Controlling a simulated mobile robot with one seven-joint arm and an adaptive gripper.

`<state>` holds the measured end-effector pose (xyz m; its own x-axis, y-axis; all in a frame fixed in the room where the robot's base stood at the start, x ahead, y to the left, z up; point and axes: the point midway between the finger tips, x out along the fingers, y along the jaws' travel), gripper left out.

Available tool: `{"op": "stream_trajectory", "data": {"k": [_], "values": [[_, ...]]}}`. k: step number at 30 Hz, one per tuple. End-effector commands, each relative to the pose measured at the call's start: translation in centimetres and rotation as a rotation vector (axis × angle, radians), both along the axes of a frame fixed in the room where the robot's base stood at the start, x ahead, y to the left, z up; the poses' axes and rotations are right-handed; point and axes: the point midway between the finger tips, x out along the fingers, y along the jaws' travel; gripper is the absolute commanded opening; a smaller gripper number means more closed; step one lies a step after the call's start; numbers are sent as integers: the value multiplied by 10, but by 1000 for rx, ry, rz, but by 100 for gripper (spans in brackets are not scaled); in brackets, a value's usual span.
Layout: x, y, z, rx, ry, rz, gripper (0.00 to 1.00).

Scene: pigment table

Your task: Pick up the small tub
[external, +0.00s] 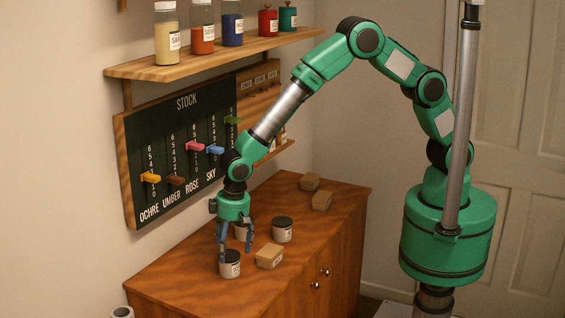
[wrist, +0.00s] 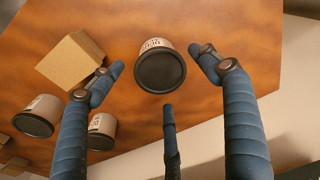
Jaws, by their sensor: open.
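A small white tub with a black lid (external: 230,265) stands upright on the wooden cabinet top (external: 180,272), near its front left part. My gripper (external: 233,246) is directly over it, fingers pointing down, spread and empty. In the wrist view the same tub (wrist: 160,72) lies between the fingertips of my open gripper (wrist: 158,76). I cannot tell whether any finger touches it. Two similar tubs stand farther back: one in the clear (external: 282,229), the other (external: 243,232) partly hidden behind my fingers. I cannot tell a size difference between them.
A cardboard box (external: 269,256) sits right beside the tub, with two more boxes (external: 310,182) (external: 321,200) at the far end. A stock board with coloured sliders (external: 184,150) and a shelf of jars (external: 212,54) are on the wall. The cabinet top's left end is clear.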

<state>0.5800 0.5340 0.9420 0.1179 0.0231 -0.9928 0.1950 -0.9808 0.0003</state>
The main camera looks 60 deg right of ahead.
Motion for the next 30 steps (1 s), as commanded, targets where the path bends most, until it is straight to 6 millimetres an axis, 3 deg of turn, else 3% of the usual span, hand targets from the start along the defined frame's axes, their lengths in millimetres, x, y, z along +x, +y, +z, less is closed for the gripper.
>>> {"op": "stream_trajectory", "data": {"k": [9,26,27,30], "values": [[5,1,-31,0,-1,0,76],[5,1,-33,0,0,0,76],[5,1,-33,0,0,0,74],[5,1,-33,0,0,0,54]]}}
